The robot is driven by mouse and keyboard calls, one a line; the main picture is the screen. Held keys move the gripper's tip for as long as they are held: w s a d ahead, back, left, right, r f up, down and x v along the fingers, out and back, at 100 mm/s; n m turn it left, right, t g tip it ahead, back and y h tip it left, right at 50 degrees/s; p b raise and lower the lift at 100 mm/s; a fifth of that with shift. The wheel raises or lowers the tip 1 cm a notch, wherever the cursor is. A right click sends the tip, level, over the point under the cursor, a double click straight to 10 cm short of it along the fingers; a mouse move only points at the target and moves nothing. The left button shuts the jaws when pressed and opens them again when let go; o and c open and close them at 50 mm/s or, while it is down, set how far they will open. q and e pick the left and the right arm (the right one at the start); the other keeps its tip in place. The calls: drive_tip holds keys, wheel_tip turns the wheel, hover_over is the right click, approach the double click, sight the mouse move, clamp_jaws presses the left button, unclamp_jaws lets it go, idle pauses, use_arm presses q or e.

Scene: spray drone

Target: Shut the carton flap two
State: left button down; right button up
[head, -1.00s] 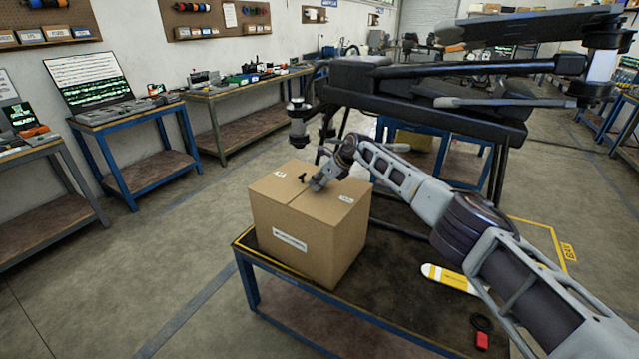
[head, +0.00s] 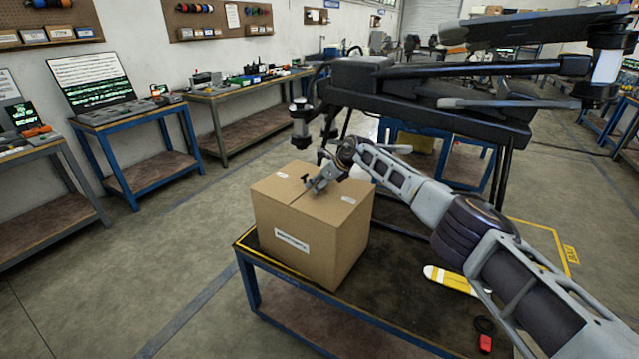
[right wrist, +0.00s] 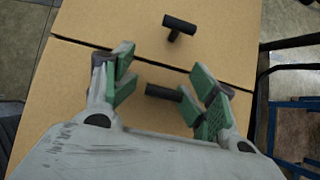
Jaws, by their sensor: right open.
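The cardboard carton (head: 318,247) stands upright on the bench, its top flaps lying about flat with a thin dark seam between them. In the right wrist view the far flap (right wrist: 110,22) has a black handle (right wrist: 179,24), and the near flap (right wrist: 72,95) has another black handle (right wrist: 160,92). My right gripper (head: 317,184) is low over the carton top. In its wrist view the gripper (right wrist: 166,82) is open, its green-padded fingers on either side of the near handle. I cannot tell whether they touch the flap. My left gripper is not in view.
The carton's blue-framed bench (head: 350,318) has a dark top. A yellow-and-white piece (head: 450,280) and a red item (head: 485,342) lie on its right side. The large black drone (head: 420,95) stands close behind the carton. Floor to the left is clear.

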drive_tip(key=shift+s+d+f, duration=0.1)
drive_tip(key=shift+d+f, duration=0.1)
drive_tip(key=shift+f, duration=0.15)
drive_tip(key=shift+d+r, duration=0.15)
drive_tip(key=shift+d, duration=0.05)
drive_tip(key=shift+v, duration=1.75)
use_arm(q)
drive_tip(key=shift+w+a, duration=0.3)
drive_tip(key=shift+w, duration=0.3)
use_arm(e)
drive_tip(key=v, duration=0.8)
drive_tip(key=shift+a+r, duration=0.25)
drive_tip(key=shift+r, duration=0.15)
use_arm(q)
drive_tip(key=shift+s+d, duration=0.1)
